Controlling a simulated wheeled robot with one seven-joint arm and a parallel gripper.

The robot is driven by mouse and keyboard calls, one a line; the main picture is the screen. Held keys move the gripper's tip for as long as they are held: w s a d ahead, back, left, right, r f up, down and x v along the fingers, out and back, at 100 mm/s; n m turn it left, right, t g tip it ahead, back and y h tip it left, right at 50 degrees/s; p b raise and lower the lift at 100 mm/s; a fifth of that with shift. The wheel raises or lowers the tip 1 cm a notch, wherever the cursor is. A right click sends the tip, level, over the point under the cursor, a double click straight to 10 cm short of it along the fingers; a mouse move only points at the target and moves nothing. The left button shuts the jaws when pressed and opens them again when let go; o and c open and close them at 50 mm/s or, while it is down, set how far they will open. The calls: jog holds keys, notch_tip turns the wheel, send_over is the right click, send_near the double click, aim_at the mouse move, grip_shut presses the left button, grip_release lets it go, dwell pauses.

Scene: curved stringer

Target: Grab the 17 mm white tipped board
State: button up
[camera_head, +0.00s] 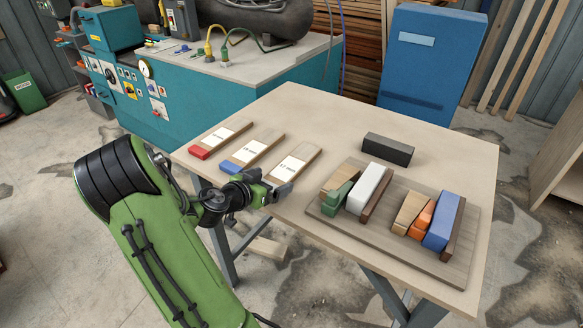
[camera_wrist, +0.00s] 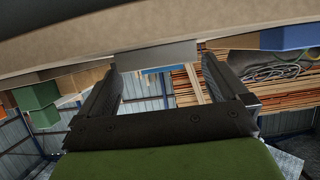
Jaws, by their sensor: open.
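Three labelled boards lie side by side at the table's left edge. The third board (camera_head: 292,168) has a label that seems to read 17 mm; its near tip is largely hidden behind my gripper (camera_head: 272,192). In the wrist view, which looks upside down, a pale grey end block (camera_wrist: 155,56), apparently this board's white tip in shade, shows between the fingertips of my gripper (camera_wrist: 163,66). My gripper is open, with one finger to each side of the block in the picture. I cannot tell whether the fingers reach around it.
Left of it lie the blue-tipped board (camera_head: 250,150) and red-tipped board (camera_head: 219,138). A wooden tray (camera_head: 385,242) with green, white, orange and blue blocks stands to the right, a dark block (camera_head: 388,149) behind it. The table's back middle is clear.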

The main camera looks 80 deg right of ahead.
aim_at(292, 167)
jog(key=x, duration=0.2)
jog(key=shift+s+d+f, duration=0.1)
jog(key=shift+d+f, duration=0.1)
jog(key=shift+d, duration=0.1)
jog(key=c, duration=1.1)
jog(key=shift+r, duration=0.1)
jog(key=shift+c, duration=0.2)
